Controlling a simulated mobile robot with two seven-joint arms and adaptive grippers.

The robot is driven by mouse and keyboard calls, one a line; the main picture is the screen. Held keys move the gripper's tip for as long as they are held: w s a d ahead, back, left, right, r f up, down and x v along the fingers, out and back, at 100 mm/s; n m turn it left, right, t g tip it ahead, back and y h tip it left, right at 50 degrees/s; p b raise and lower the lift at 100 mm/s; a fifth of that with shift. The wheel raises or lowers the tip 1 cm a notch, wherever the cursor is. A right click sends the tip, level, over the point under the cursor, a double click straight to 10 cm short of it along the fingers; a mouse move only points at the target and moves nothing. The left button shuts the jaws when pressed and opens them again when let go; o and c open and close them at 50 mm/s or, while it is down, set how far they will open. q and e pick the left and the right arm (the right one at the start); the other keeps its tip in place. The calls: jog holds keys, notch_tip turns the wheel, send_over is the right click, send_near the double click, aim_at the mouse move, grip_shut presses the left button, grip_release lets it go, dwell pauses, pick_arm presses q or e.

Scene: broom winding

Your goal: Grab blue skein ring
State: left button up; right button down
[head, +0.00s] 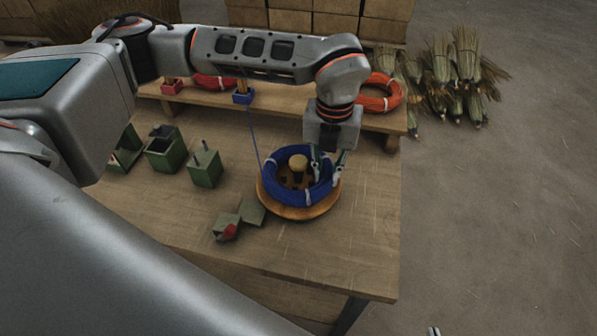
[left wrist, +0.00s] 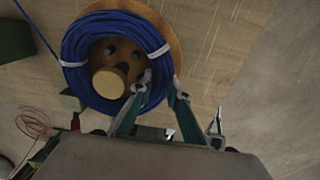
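The blue skein ring (head: 281,185) lies on a round wooden turntable (head: 297,212) around a pale central knob (head: 298,162). White ties cross its band. My left gripper (head: 329,165) points down over the ring's right side. In the left wrist view the ring (left wrist: 85,38) is at the upper left. There my left gripper (left wrist: 159,80) is open, one fingertip towards the ring's inside and the other near its outer edge. I cannot tell whether they touch it. Only a small tip of what appears to be my right gripper (head: 433,331) shows at the bottom edge.
A blue strand (head: 252,135) runs from the skein up to a small blue guide (head: 242,96) on the raised shelf. Red (head: 210,82) and orange (head: 380,95) coils lie on the shelf. Green boxes (head: 205,168) stand left of the turntable. The table's right front is clear.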

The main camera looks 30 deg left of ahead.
pick_arm(q)
grip_shut()
jog(key=shift+r, duration=0.15)
